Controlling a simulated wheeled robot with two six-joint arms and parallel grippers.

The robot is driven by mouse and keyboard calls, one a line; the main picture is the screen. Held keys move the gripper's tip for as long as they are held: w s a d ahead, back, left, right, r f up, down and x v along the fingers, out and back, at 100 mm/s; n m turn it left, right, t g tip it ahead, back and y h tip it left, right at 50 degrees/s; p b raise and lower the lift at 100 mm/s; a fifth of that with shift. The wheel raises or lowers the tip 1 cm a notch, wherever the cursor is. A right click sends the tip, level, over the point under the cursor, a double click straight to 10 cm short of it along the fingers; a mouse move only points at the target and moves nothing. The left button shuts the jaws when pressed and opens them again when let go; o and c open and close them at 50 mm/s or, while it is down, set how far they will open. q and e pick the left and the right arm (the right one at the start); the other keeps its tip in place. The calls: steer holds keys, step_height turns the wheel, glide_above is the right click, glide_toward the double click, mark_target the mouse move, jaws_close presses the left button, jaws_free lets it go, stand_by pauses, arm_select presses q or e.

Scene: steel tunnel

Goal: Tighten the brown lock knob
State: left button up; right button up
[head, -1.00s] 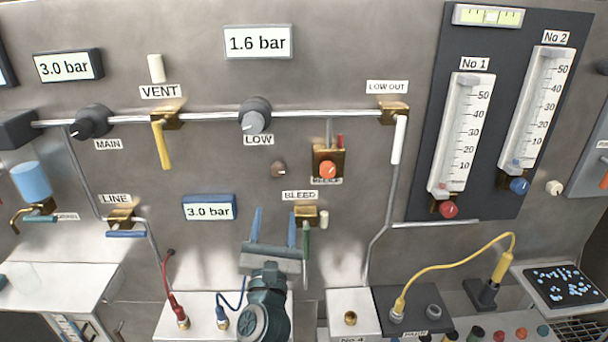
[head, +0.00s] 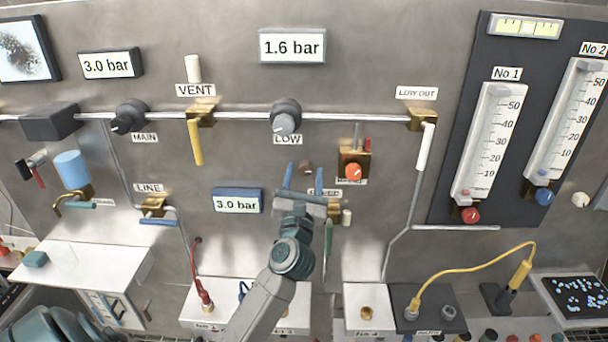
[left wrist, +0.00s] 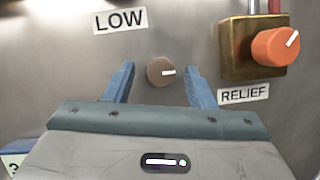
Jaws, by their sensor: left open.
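The brown lock knob (head: 305,167) is a small round knob with a white pointer mark, on the steel panel below the LOW knob. In the left wrist view the knob (left wrist: 160,71) sits between my two blue fingers, with its white mark pointing right. My left gripper (head: 304,178) is open just below and in front of the knob. In the left wrist view the gripper (left wrist: 159,72) has a gap on both sides of the knob. No contact shows. My right gripper is not in view.
The orange relief knob (head: 353,171) on its brass block is close to the right. The grey LOW knob (head: 285,118) and a pipe are above. A green-handled bleed valve (head: 328,240) hangs close by my gripper. A 3.0 bar display (head: 237,201) is to the left.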

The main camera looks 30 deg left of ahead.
arm_select(q)
steer(key=c, duration=1)
steer(key=shift+o, duration=0.2)
